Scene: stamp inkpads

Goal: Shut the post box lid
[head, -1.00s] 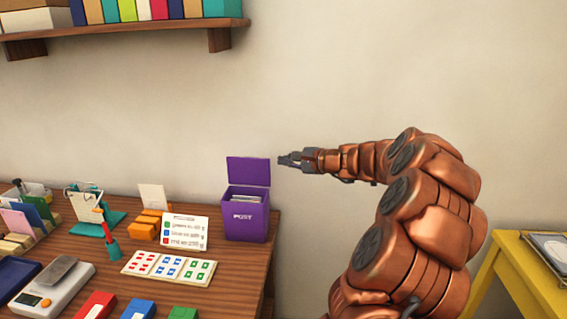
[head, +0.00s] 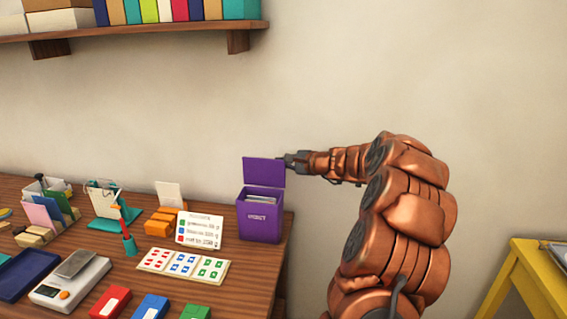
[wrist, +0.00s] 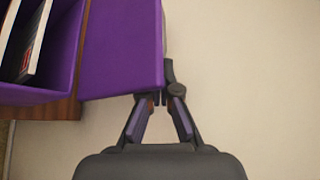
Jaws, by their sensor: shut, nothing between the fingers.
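The purple post box (head: 259,222) stands at the right end of the wooden desk, with pale envelopes (head: 262,198) in it. Its purple lid (head: 264,172) stands open, raised upright at the back. My gripper (head: 287,160) is shut and empty, with its tips at the lid's upper right edge. In the wrist view the lid (wrist: 122,45) covers part of my gripper's tips (wrist: 165,82), and the open box (wrist: 50,55) is at the left. I cannot tell whether the fingers touch the lid.
A wooden shelf (head: 130,34) hangs on the wall above. A yellow table (head: 515,285) is at the right. The wall area above the box is clear.

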